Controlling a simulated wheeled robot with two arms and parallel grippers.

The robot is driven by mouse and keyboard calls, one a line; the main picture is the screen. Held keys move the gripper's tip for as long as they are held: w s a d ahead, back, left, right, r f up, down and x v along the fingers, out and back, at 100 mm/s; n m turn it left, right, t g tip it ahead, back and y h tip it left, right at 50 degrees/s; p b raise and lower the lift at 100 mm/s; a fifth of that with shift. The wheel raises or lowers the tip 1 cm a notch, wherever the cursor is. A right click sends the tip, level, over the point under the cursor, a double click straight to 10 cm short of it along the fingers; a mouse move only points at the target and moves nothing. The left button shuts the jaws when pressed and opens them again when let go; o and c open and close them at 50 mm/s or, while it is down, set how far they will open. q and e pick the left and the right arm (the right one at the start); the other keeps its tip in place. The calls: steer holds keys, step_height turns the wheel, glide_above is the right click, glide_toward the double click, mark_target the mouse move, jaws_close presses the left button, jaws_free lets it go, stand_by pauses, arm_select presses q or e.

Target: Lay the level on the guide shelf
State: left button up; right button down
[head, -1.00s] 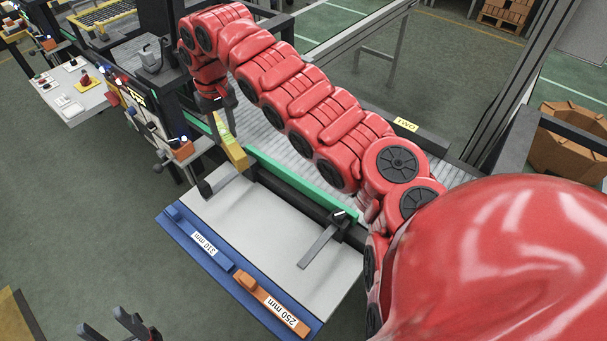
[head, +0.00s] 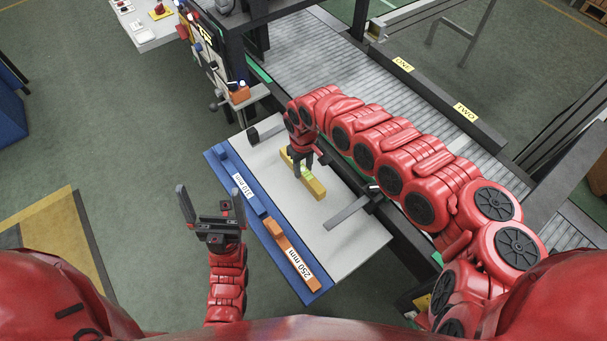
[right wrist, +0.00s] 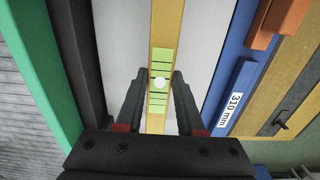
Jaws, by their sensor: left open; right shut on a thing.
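The yellow level (head: 317,189) with a green vial is over the white bench top, its length roughly parallel to the blue shelf. My right gripper (head: 303,166) is shut on it near its middle and hides part of it. In the right wrist view the level (right wrist: 160,60) runs between my two fingers (right wrist: 158,88). Whether it touches the bench top is hard to tell. The blue guide shelf (head: 217,157) runs along the bench's front edge with a blue 310 mm guide (head: 250,202) and an orange 250 mm guide (head: 282,243). My left gripper (head: 212,212) is open and empty, left of the shelf.
The white bench top (head: 345,248) carries a grey metal bar (head: 347,213) at right and a dark block (head: 266,130) at the far left end. A roller conveyor (head: 330,60) runs behind. A tool panel (head: 205,50) stands at the far left end.

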mark_target(302, 170)
step_height(302, 170, down, 4)
steer(key=shift+a+r+p, duration=0.1)
steer(key=shift+r+p, duration=0.05)
steer(key=shift+p, duration=0.15)
steer(key=shift+f, duration=0.45)
steer(key=shift+f, duration=0.2)
steer(key=c, duration=0.5)
jaws_free()
steer(key=shift+r, duration=0.1)
